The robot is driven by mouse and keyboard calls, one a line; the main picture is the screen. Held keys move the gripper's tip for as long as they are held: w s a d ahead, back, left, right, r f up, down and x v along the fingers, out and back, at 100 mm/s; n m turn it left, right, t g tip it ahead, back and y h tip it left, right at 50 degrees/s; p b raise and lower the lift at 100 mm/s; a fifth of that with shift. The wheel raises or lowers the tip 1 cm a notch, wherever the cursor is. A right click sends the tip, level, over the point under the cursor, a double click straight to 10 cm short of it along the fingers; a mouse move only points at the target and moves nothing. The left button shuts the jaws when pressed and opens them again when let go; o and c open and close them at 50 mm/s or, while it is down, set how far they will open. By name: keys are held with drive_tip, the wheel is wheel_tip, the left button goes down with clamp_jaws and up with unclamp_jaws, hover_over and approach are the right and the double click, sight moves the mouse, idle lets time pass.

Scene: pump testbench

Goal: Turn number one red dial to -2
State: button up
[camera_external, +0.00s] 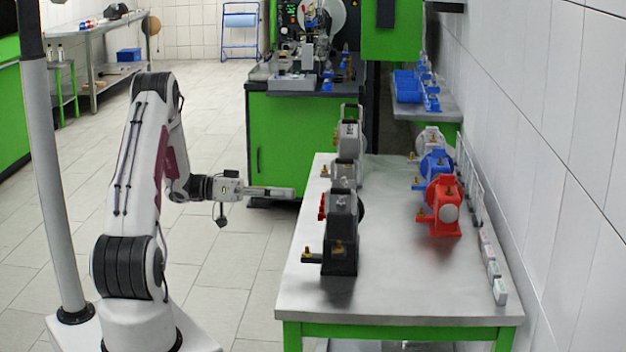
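A small red part (323,206), which looks like a dial, is on the left side of a dark grey and black pump unit (341,245) on the table. It is too small to read any number or setting on it. My gripper (291,193) reaches in from the left, pointing right and roughly level. Its tip is a little left of the red part and slightly higher in the picture, with a gap between them. The fingers are seen edge-on, so I cannot tell whether they are open. I see nothing held in them.
The steel table (400,290) has a green frame. Grey pumps (347,145) stand behind the dark unit. A red pump (441,207) and a blue pump (434,166) stand at the right, near small grey boxes (490,262). The table's middle and front are clear.

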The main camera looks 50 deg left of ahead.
drive_tip(key=d+f, duration=0.1)
drive_tip(key=f, duration=0.1)
drive_tip(key=f+t+h, duration=0.1)
drive_tip(key=f, duration=0.1)
drive_tip(key=d+f+t, duration=0.1)
drive_tip(key=f, duration=0.1)
drive_tip(key=shift+w+d+f+n, duration=0.35)
drive_tip(key=shift+n, duration=0.05)
drive_tip(key=shift+t+h, duration=0.3)
drive_tip(key=r+m+t, duration=0.1)
drive_tip(key=a+r+m+t, duration=0.1)
drive_tip(key=shift+s+a+r, duration=0.2)
drive_tip(key=shift+r, duration=0.1)
drive_tip(key=shift+w+h, duration=0.1)
drive_tip(key=shift+h, duration=0.2)
drive_tip(key=x, duration=0.7)
drive_tip(key=shift+w+d, duration=0.2)
drive_tip(key=shift+d, duration=0.05)
drive_tip(key=shift+r, duration=0.15)
